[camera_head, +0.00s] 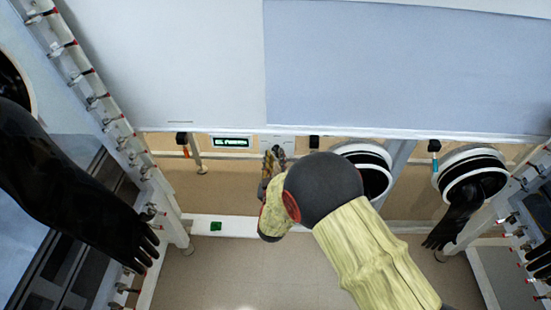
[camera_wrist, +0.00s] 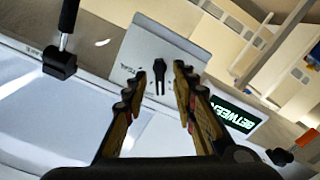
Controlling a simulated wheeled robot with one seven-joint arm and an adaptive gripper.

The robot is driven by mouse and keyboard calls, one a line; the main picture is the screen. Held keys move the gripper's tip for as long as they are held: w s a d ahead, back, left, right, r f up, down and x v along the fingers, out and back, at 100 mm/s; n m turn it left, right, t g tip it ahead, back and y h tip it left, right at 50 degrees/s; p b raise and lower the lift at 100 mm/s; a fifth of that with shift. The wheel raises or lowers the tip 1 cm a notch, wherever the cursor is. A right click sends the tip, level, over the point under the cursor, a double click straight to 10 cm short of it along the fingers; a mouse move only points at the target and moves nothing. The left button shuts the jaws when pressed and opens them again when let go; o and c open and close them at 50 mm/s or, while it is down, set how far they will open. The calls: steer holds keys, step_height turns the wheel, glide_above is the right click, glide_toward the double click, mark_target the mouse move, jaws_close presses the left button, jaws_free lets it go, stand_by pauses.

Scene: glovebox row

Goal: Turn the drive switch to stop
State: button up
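The switch shows in the wrist view as a small black knob (camera_wrist: 158,75) with a forked end on a pale grey plate (camera_wrist: 172,42). The plate carries small lettering that I cannot read in full. My gripper (camera_wrist: 160,78) is open, with one finger on each side of the knob in the picture. No finger visibly touches the knob; the depth gap is hard to judge. In the head view my gripper (camera_head: 273,162) is at the front panel strip below the large pale panel, and it and my arm hide most of the switch.
A lit green display (camera_head: 231,142) is left of my gripper; its wrist-view text (camera_wrist: 235,116) begins "BETWEE". A black-and-orange handle (camera_head: 183,142) is further left. White-ringed glove ports (camera_head: 364,152) are on the right. Black gloves hang at left (camera_head: 70,190) and right (camera_head: 455,215).

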steer(key=shift+c, duration=1)
jaws_close()
steer(key=shift+d+m, duration=0.1)
steer(key=shift+m, duration=2.7)
steer(key=shift+o, duration=1)
jaws_free()
